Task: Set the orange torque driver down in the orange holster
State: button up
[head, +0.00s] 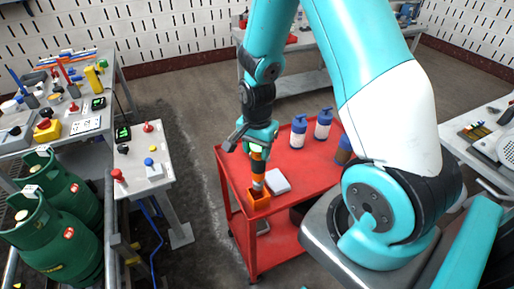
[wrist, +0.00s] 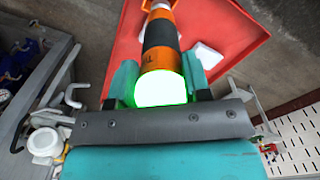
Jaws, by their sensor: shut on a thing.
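The orange torque driver (head: 257,162), with a black band and a glowing green-white end, hangs roughly upright in my gripper (head: 258,148). My teal jaws are shut on its upper body, which also shows in the wrist view (wrist: 161,60). The orange holster (head: 259,203) is an open box near the front left corner of the red cart. The driver's lower tip is at the holster's mouth in the head view; I cannot tell how far inside it is. In the wrist view the tip is near the top edge.
The red cart top (head: 310,160) also bears a white block (head: 278,182) right beside the holster and blue-capped bottles (head: 299,131) farther back. A small table (head: 142,150) with red and blue knobs stands to the left, with green gas cylinders (head: 65,235) nearer.

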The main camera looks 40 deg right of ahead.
aim_at(257, 170)
jog(key=shift+f+b, duration=2.1)
jog(key=shift+f, duration=0.55)
jog(key=shift+f+b, duration=1.2)
jog(key=shift+f, duration=0.45)
jog(key=o, duration=1.3)
